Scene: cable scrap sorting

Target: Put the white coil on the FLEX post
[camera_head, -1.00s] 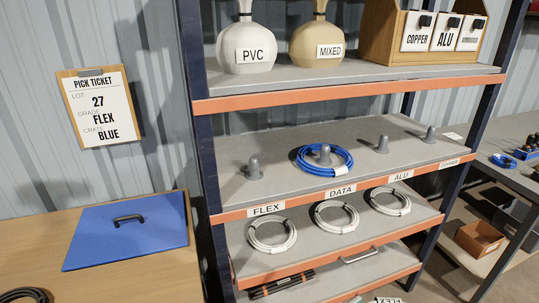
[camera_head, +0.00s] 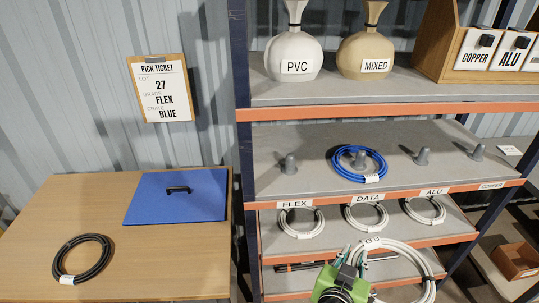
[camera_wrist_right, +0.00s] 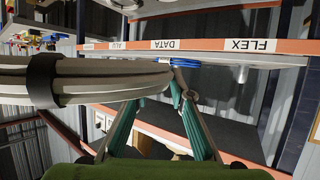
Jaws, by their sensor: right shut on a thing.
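My right gripper (camera_head: 350,258), green with teal fingers, is at the bottom centre of the head view, in front of the lower shelves. It is shut on a white coil (camera_head: 431,272), which hangs to its right with a white tag at the grip. In the right wrist view the coil (camera_wrist_right: 110,72) crosses the left side, with a black band around it. The FLEX post (camera_head: 290,164) is the bare grey leftmost post on the middle shelf, above the FLEX label (camera_head: 291,204). The gripper is lower than this post and to its right. My left gripper is out of view.
A blue coil (camera_head: 334,168) lies around the DATA post (camera_head: 360,159). The ALU post (camera_head: 422,156) and COPPER post (camera_head: 478,152) are bare. Several white coils lie on the shelf below. A black coil (camera_head: 58,264) and a blue lid (camera_head: 150,207) lie on the wooden table.

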